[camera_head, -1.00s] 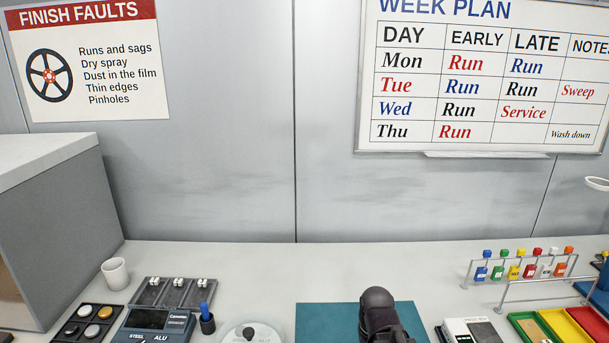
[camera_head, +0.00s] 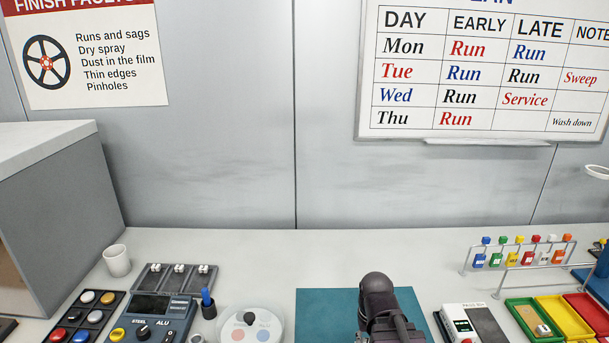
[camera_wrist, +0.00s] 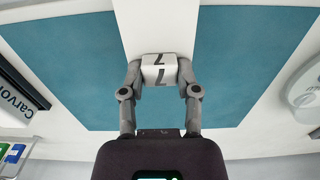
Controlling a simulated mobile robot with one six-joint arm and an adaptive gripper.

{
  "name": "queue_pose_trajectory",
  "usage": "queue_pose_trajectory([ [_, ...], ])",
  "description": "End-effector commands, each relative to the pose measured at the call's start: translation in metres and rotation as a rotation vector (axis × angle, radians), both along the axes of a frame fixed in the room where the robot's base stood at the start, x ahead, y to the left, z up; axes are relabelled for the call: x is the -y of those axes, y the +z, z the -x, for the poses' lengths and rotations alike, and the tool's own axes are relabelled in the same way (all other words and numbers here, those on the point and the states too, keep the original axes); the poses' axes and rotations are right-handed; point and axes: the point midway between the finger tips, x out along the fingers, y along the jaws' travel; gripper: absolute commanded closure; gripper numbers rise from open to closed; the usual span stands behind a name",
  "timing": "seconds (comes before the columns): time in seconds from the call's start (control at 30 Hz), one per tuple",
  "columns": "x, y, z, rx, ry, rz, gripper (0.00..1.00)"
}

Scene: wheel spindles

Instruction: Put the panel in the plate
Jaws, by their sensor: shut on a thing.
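In the wrist view my gripper (camera_wrist: 160,78) is shut on a white block with black marks. A long white strip (camera_wrist: 158,25) runs from this block to the top edge of the picture; the two look like one piece, the panel. It is over the teal mat (camera_wrist: 75,70). In the head view my arm covers the gripper and the panel. No plate is clearly named. A round whitish disc (camera_head: 270,318) with pink and blue spots and a dark knob lies left of the mat (camera_head: 320,310). A dark grey plate (camera_head: 163,283) with several white clips lies farther left.
A blue-grey device (camera_head: 150,325), a cup (camera_head: 117,261) and a pen holder (camera_head: 209,309) stand left. The table behind the mat is clear.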

Motion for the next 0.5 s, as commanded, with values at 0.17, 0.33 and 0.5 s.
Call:
queue_pose_trajectory([
  [0.17,-0.0007,0.0000,-0.0001,0.000,-0.001,0.000,1.00],
  [0.33,0.0009,0.0000,0.0001,0.000,-0.001,0.000,1.00],
  [0.5,0.0080,0.0000,0.0007,0.000,-0.002,0.001,1.00],
])
